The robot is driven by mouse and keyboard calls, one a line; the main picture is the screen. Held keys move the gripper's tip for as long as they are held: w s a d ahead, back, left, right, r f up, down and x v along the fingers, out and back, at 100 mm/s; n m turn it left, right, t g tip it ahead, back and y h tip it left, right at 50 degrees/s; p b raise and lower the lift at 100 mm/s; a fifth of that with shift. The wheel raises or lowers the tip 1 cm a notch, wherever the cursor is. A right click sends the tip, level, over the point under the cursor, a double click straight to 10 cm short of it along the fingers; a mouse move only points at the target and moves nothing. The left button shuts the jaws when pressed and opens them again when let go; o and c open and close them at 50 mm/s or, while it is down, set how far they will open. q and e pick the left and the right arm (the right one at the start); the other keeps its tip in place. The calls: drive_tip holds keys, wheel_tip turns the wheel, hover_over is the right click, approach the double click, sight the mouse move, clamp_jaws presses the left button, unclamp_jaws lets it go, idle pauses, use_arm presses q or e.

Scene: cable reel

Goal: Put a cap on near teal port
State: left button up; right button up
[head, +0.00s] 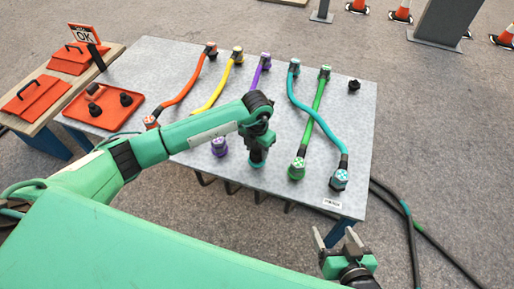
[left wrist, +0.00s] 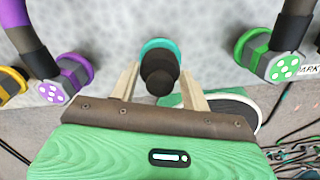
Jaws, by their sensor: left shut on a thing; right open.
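My left gripper (head: 257,160) is low over the near edge of the table, between the near purple plug (head: 219,146) and the near green plug (head: 297,168). In the left wrist view its fingers are on either side of a black cap (left wrist: 159,78), and it is shut on it. The teal port (left wrist: 157,45) shows as a teal ring directly behind the cap, in line with it. I cannot tell whether the cap is fully seated. My right gripper (head: 336,237) is open and empty, off the table's near right corner.
An orange tray (head: 77,116) at the left holds several black caps. Orange, yellow, purple, teal (head: 302,101) and green cables cross the grey table (head: 190,62). The teal cable's near plug (head: 339,180) is at the right. A black cap (head: 354,86) stands at the far right.

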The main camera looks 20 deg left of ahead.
use_arm(q)
drive_tip(key=shift+f, duration=0.3)
use_arm(e)
drive_tip(key=shift+f, duration=0.15)
use_arm(q)
drive_tip(key=o, duration=1.1)
drive_tip(key=shift+o, duration=0.2)
drive_tip(key=shift+r, duration=0.15)
wheel_tip(320, 180, up, 14)
drive_tip(key=p, duration=0.1)
drive_tip(key=shift+f+p, duration=0.25)
drive_tip(key=shift+p, duration=0.15)
use_arm(e)
drive_tip(key=d+g+h, duration=0.1)
drive_tip(key=d, duration=0.1)
drive_tip(key=s+d+g, duration=0.1)
drive_tip(key=shift+d+g+h, duration=0.3)
drive_tip(key=shift+d+h, duration=0.05)
drive_tip(key=shift+h, duration=0.05)
